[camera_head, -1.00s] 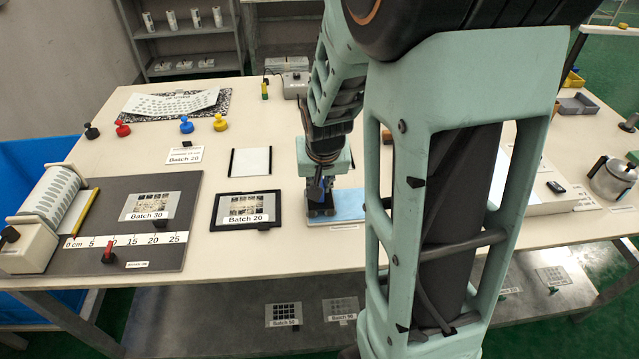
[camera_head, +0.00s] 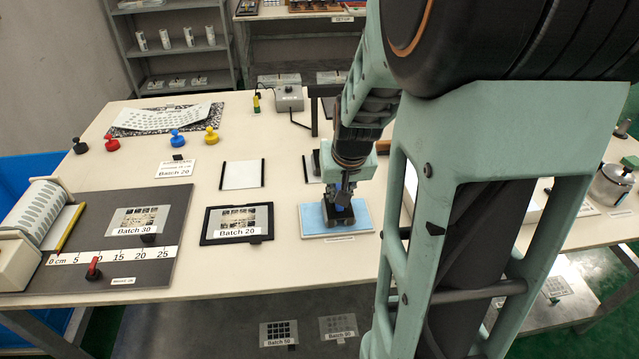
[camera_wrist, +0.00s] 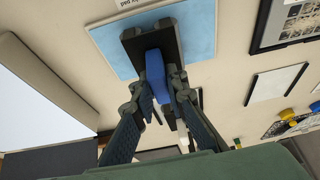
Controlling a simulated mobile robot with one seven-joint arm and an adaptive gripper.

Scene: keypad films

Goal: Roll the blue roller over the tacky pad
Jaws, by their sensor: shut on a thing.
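The blue roller (camera_head: 343,196) has a blue handle and a dark, wide head. The handle also shows in the wrist view (camera_wrist: 155,72), upright between my fingers. My gripper (camera_head: 343,184) is shut on this handle, and its two fingers stand on either side of it in the wrist view (camera_wrist: 160,92). The tacky pad (camera_head: 311,222) is a light blue rectangle on the table, also in the wrist view (camera_wrist: 112,42). The roller's dark head (camera_wrist: 133,42) is over the pad's middle to right part and appears to rest on it. Its underside is hidden.
A black-framed Batch 20 film (camera_head: 209,224) lies left of the pad, with a white sheet with black side bars (camera_head: 242,174) behind it. A dark ruled board (camera_head: 120,275) is farther left. Several coloured knobs (camera_head: 178,138) stand at the back. My arm hides the table's right part.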

